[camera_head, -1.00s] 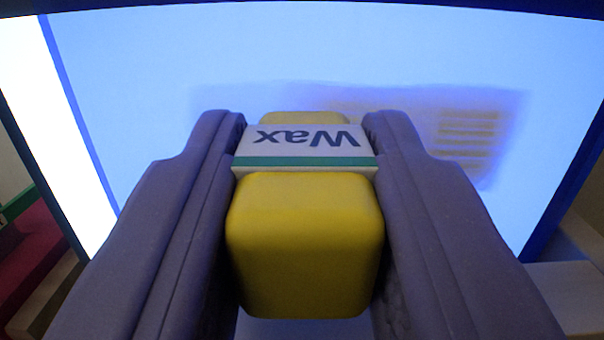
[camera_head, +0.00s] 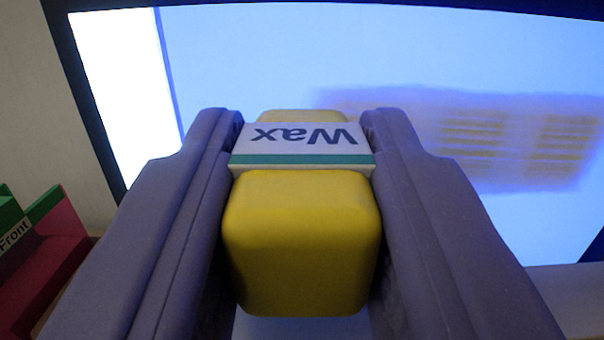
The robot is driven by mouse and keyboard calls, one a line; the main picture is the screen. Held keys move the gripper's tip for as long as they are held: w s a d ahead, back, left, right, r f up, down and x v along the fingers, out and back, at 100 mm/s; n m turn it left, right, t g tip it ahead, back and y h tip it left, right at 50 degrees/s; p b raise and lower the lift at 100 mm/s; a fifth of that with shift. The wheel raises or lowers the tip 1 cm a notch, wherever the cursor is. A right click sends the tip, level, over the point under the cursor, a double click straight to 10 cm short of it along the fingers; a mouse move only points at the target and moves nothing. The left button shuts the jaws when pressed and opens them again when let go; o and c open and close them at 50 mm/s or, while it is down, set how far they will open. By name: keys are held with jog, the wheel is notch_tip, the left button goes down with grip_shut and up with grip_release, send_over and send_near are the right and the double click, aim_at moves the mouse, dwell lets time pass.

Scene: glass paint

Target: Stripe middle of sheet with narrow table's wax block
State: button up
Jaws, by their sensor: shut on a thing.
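My gripper (camera_head: 300,150) is shut on a yellow wax block (camera_head: 302,245) with a white and green band reading "Wax". The block sits between both fingers. Behind it is a bright blue-white sheet (camera_head: 250,60) with a dark frame. A blurred purple and yellowish patch with several streaks (camera_head: 475,135) shows on the sheet, right of the gripper. The block hides part of the sheet. I cannot tell whether the block touches the sheet.
A brighter white strip (camera_head: 125,90) runs along the sheet's left side, inside the dark frame edge (camera_head: 88,95). At the lower left is a red and green object (camera_head: 45,245) with a label reading "Front". A beige surface (camera_head: 40,110) lies left of the frame.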

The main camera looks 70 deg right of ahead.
jog(key=shift+r+p+v, duration=0.15)
jog(key=shift+p+v, duration=0.05)
jog(key=shift+v, duration=1.2)
jog(key=shift+r+p+v, duration=0.2)
jog(key=shift+v, duration=1.25)
jog(key=shift+a, duration=0.1)
jog(key=shift+v, duration=1.45)
